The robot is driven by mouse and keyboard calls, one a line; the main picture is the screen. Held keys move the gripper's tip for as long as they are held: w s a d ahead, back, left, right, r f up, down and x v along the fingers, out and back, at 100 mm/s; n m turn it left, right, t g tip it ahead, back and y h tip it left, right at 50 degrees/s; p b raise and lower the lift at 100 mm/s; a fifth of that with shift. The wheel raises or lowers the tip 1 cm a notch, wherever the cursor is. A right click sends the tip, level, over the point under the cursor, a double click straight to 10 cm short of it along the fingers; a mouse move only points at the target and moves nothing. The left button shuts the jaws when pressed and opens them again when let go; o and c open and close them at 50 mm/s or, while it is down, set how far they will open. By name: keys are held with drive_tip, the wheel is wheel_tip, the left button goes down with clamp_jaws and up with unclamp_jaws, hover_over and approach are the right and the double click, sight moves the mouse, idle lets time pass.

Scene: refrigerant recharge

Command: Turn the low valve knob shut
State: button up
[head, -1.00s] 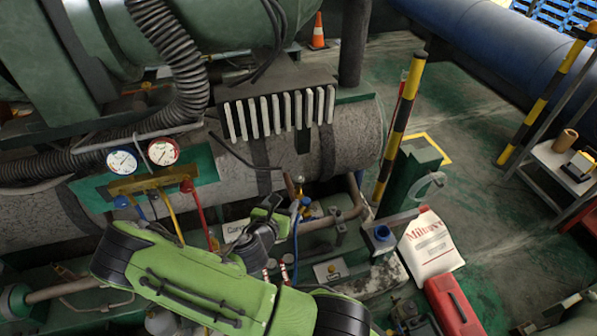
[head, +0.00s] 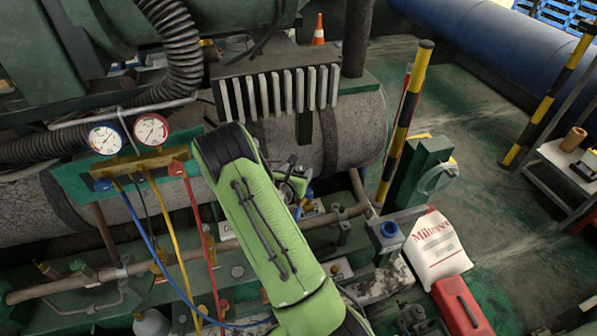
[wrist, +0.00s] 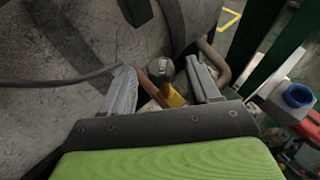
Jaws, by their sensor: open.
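The gauge manifold (head: 150,160) is a brass bar on a green plate at left in the head view. Its blue knob (head: 102,184), the low side, is at the bar's left end, and its red knob (head: 177,168) is at the right. My gripper (head: 297,188) is well right of the manifold, partly hidden behind my green arm. In the wrist view my gripper (wrist: 160,68) is open, with its grey fingers apart. A dark round cap (wrist: 160,68) on a yellow fitting (wrist: 173,96) shows between the fingers; I cannot tell its depth. The manifold is out of the wrist view.
Blue, yellow and red hoses (head: 170,225) hang from the manifold. A grey cylinder (head: 350,130) runs behind. A striped post (head: 408,120), a white bag (head: 435,245) and a red case (head: 462,305) stand at right.

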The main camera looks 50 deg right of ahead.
drive_tip(key=shift+x, duration=1.05)
drive_tip(key=c, duration=1)
drive_tip(key=shift+c, duration=0.2)
drive_tip(key=shift+g, duration=0.3)
drive_tip(key=m+g, duration=0.1)
drive_tip(key=m+g+h+p, duration=0.1)
drive_tip(key=m+g, duration=0.1)
drive_tip(key=shift+w+a+m+g, duration=0.15)
drive_tip(key=shift+w+m+g, duration=0.15)
drive_tip(key=shift+w, duration=0.05)
drive_tip(key=shift+w+m+g, duration=0.2)
drive_tip(key=shift+m+g, duration=2.1)
drive_tip(key=shift+g, duration=0.4)
